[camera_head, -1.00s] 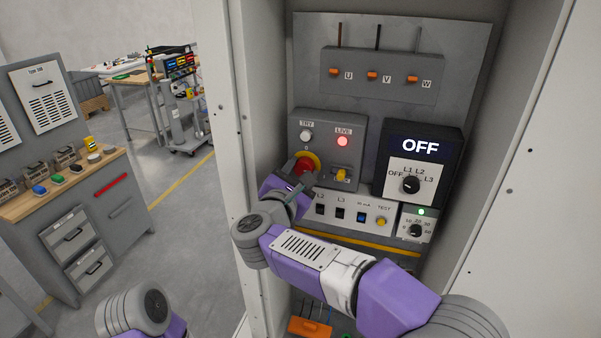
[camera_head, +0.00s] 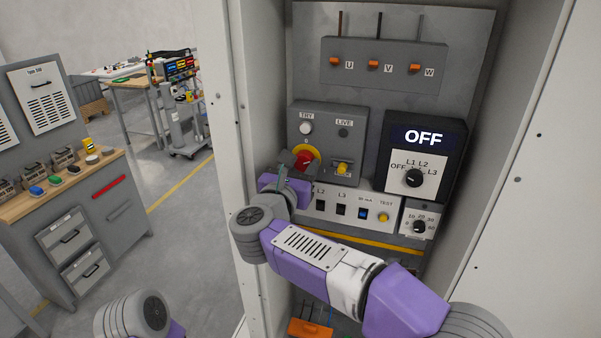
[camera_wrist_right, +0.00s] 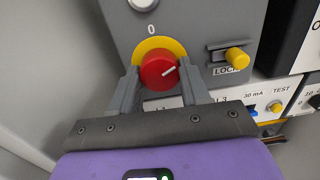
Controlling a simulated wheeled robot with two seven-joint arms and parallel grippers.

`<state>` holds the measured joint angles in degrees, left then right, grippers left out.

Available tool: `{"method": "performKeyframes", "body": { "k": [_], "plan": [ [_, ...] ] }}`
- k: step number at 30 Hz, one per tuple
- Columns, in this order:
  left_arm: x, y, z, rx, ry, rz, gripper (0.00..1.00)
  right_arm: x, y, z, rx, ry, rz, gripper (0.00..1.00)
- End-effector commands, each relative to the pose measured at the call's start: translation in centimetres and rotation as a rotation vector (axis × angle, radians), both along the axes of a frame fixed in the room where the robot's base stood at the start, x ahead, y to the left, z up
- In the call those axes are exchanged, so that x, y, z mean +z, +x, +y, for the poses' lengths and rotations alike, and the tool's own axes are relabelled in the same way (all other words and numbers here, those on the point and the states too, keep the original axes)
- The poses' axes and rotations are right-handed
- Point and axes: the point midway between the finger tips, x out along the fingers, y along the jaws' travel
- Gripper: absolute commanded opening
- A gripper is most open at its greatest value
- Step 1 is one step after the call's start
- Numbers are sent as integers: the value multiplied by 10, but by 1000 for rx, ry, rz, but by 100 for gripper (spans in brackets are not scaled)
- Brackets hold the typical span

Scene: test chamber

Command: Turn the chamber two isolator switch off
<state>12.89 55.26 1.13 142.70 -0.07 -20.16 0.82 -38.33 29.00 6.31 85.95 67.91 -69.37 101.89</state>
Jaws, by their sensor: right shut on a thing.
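The isolator switch is a red rotary knob (camera_head: 307,157) on a yellow disc, on a grey panel box (camera_head: 352,122) inside the cabinet. In the right wrist view the red knob (camera_wrist_right: 158,71) has a white pointer line tilted up to the right, and a "0" is printed above the yellow disc (camera_wrist_right: 160,44). My right gripper (camera_head: 300,164) is shut on the knob, one finger on each side in the wrist view (camera_wrist_right: 160,77). The LIVE lamp (camera_head: 343,132) is dark. The white TRY button (camera_head: 306,128) is above the knob. My left gripper is out of view.
A yellow LOCK slider (camera_head: 343,168) sits right of the knob. A selector box (camera_head: 425,150) shows OFF. A breaker strip (camera_head: 325,222) with a TEST button is below. Cabinet walls (camera_head: 240,130) close in on both sides. A workbench (camera_head: 120,165) stands outside at left.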

Motion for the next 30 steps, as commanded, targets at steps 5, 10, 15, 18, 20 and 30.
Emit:
{"method": "performKeyframes", "body": {
  "k": [5,10,15,18,20,30],
  "plan": [
    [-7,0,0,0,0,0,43,-2,0,0,-1,-158,53,16],
    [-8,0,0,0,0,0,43,-1,0,-1,-1,-312,103,16],
    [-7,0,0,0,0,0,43,-1,0,-1,-1,-467,153,16],
    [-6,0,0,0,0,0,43,0,0,-1,0,-558,183,16],
    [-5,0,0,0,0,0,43,0,0,-1,0,-612,200,16],
    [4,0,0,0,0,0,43,1,-1,-1,0,-882,289,16]
  ]
}}
